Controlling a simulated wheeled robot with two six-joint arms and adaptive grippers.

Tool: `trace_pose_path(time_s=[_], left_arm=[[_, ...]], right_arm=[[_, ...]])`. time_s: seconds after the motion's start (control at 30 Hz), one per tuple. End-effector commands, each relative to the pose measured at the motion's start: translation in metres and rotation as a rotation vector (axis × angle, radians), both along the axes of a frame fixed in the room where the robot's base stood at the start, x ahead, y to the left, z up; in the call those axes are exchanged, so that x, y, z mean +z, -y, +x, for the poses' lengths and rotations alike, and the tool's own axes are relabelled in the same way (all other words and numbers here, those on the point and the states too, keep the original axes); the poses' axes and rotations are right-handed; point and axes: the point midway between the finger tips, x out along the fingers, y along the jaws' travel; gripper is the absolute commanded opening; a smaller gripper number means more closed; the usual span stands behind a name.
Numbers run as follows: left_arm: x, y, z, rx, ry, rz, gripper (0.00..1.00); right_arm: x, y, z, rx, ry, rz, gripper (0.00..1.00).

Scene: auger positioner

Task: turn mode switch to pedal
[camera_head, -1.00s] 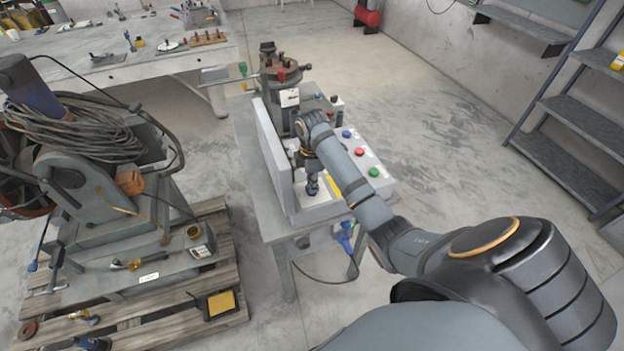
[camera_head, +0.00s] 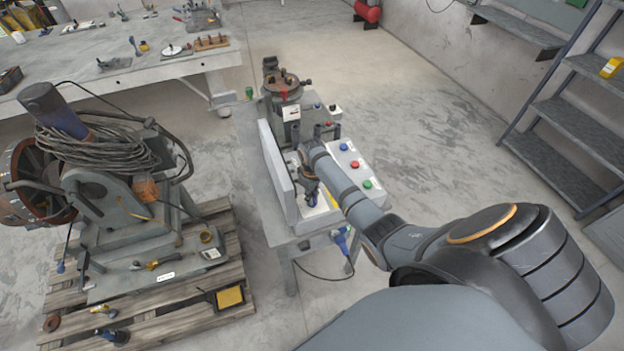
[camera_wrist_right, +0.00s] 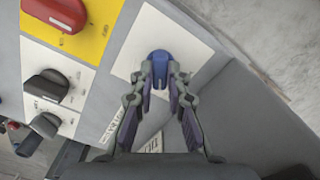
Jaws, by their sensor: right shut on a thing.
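A blue knob (camera_wrist_right: 159,65) sits on a white label plate (camera_wrist_right: 125,62) on the grey control box, in the right wrist view. My right gripper (camera_wrist_right: 160,76) is shut on this knob, with one fingertip on each side of it. The printing on the plate is partly hidden by the fingers and too small to read, so I cannot tell the switch's setting. My left gripper is not in view.
In the right wrist view a red switch (camera_wrist_right: 60,12) on a yellow plate and black knobs (camera_wrist_right: 47,85) are close on the left. Blue, red (camera_head: 354,164) and green buttons line the box top. The positioner's turntable (camera_head: 283,85) stands behind.

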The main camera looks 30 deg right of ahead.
Motion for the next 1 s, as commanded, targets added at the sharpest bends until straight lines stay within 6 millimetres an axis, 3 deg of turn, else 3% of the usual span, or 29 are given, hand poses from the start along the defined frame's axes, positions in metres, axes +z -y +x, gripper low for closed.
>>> trace_pose_path(time_s=[0.1, 0.5, 1.0], left_arm=[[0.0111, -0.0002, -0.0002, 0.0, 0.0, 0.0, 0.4], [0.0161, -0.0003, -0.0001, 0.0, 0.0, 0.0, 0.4], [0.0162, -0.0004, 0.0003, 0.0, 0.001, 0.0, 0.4]], right_arm=[[0.003, 0.0, -0.0003, -0.109, -0.002, 0.0, 0.0], [-0.0001, 0.0001, 0.0, -0.415, 0.0, 0.0, 0.0], [-0.0004, 0.0, 0.0001, -0.559, 0.0, 0.0, 0.0]])
